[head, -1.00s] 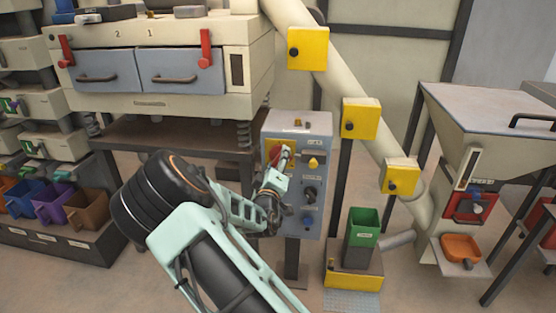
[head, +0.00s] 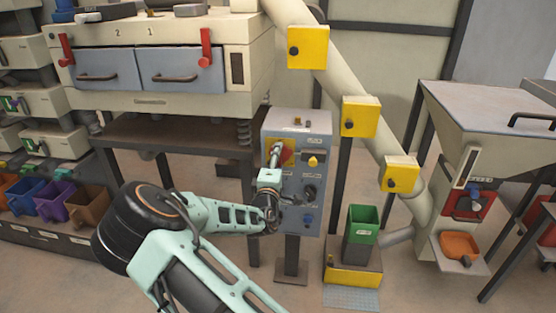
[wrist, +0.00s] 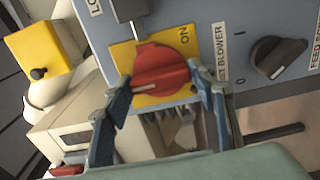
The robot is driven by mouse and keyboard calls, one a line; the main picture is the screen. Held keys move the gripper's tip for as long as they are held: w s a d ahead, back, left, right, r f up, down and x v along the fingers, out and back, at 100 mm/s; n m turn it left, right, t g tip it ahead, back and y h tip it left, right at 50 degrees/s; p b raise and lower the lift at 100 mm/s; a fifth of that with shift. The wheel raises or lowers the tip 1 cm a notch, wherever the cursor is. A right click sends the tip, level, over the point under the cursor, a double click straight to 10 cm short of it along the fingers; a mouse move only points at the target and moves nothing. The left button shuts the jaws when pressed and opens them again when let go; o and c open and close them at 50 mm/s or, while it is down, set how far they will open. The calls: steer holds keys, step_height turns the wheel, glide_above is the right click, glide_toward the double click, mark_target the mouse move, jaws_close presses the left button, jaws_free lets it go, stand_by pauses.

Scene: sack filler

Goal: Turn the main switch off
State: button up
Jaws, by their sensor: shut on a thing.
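The main switch is a red rotary knob on a yellow plate, at the upper left of a grey control box (head: 312,130). In the wrist view the red knob (wrist: 160,72) shows a white mark near its left end, and ON is printed on the plate (wrist: 183,38). In the head view the knob (head: 288,156) is partly hidden by my gripper (head: 275,155). In the wrist view my gripper (wrist: 162,82) is shut on the knob, one finger at each end of it. The fingertip contacts are partly hidden.
A black selector knob (wrist: 278,57) is beside the main switch. A green bin (head: 363,223) stands right of the box.

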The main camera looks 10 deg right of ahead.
stand_by(0.3)
steer(key=o, duration=1.2)
steer(key=shift+c, duration=0.2)
steer(key=v, duration=1.2)
